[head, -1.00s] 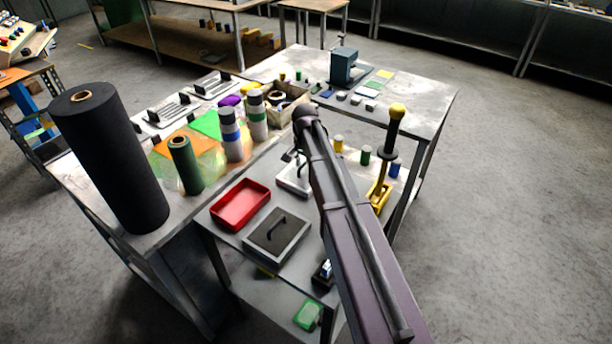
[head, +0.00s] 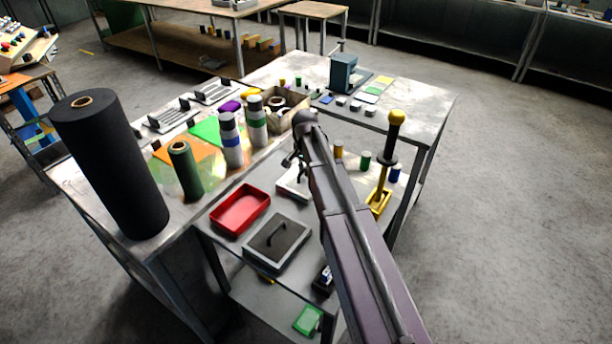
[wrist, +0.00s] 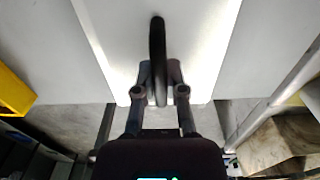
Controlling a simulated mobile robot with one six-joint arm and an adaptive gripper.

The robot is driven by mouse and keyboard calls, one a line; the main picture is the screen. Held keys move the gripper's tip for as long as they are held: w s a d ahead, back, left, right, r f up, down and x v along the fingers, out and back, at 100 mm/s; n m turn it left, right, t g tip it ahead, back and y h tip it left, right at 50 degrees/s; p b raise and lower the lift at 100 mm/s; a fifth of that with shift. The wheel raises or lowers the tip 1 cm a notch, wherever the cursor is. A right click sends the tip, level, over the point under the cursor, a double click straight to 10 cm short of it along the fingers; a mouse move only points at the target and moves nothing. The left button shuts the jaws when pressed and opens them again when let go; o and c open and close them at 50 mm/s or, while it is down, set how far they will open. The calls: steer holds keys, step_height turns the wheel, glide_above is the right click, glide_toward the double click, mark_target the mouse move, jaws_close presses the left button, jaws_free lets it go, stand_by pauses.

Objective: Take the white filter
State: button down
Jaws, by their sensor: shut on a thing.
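The white filter (wrist: 205,55) is a flat white plate with a dark upright handle (wrist: 157,45). In the wrist view it fills the top middle, below my gripper. My gripper (wrist: 160,80) has its two fingers on either side of the handle and is shut on it. I cannot tell whether the filter is resting or slightly raised.
A dark-topped filter (head: 276,244) with a handle and a red tray (head: 240,209) lie left of my arm. A yellow-knobbed lever (head: 391,150) and several small cylinders stand right. The upper bench holds a black roll (head: 110,165) and striped cylinders (head: 231,140).

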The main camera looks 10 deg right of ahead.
steer(key=shift+r, duration=0.1)
step_height(320, 180, up, 10)
steer(key=p, duration=1)
